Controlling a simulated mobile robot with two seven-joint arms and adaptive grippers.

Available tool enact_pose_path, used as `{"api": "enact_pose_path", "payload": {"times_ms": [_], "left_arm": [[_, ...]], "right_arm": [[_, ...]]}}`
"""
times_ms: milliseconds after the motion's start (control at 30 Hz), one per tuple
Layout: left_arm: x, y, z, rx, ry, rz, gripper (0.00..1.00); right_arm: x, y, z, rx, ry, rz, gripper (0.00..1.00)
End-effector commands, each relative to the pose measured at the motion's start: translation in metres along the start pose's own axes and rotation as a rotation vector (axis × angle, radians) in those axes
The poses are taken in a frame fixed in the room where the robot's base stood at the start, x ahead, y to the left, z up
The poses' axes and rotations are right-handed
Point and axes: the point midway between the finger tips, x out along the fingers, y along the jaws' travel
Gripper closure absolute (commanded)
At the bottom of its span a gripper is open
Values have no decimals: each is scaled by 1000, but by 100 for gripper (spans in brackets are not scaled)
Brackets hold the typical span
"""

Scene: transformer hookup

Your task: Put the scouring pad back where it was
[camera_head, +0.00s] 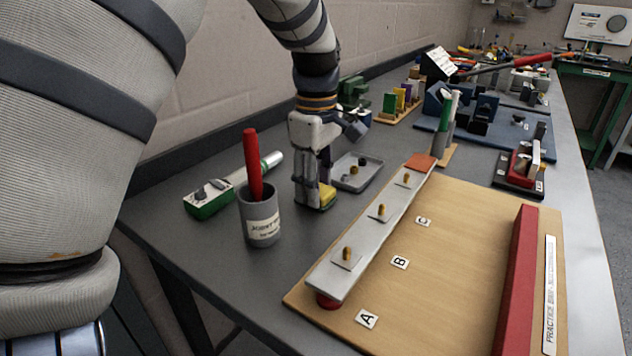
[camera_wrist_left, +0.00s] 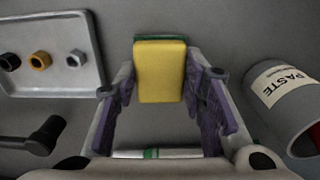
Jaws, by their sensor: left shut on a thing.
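The scouring pad, yellow with a green layer, is between the fingertips of my left gripper (camera_head: 315,200). In the left wrist view the pad (camera_wrist_left: 160,72) shows its yellow face, with the purple-lined fingers (camera_wrist_left: 162,95) closed on its two sides. In the head view, a yellow part of the pad (camera_head: 327,195) shows at the fingertips, low over the grey bench between the cup and the small tray. I cannot tell whether the pad touches the bench.
A grey paste cup (camera_head: 262,222) with a red handle stands left of the gripper. A green-ended white tool (camera_head: 212,198) lies behind it. A grey tray (camera_head: 357,170) with nuts is to the right. A wooden board (camera_head: 450,260) with a grey bar (camera_head: 370,238) fills the front right.

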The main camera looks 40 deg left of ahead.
Motion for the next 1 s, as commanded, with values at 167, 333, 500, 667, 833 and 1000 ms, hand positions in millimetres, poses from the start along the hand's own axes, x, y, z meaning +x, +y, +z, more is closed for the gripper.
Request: {"api": "enact_pose_path", "payload": {"times_ms": [167,333,500,667,833,1000], "left_arm": [[0,0,0,0,0,2,93],[2,1,0,0,0,3,58],[2,1,0,0,0,2,43],[2,1,0,0,0,2,43],[-19,2,0,1,1,8,43],[-67,2,0,1,2,8,43]], "right_arm": [[0,0,0,0,0,0,60],[0,0,0,0,1,0,60],[0,0,0,0,1,0,60],[0,0,0,0,1,0,60],[0,0,0,0,1,0,60],[0,0,0,0,1,0,60]]}}
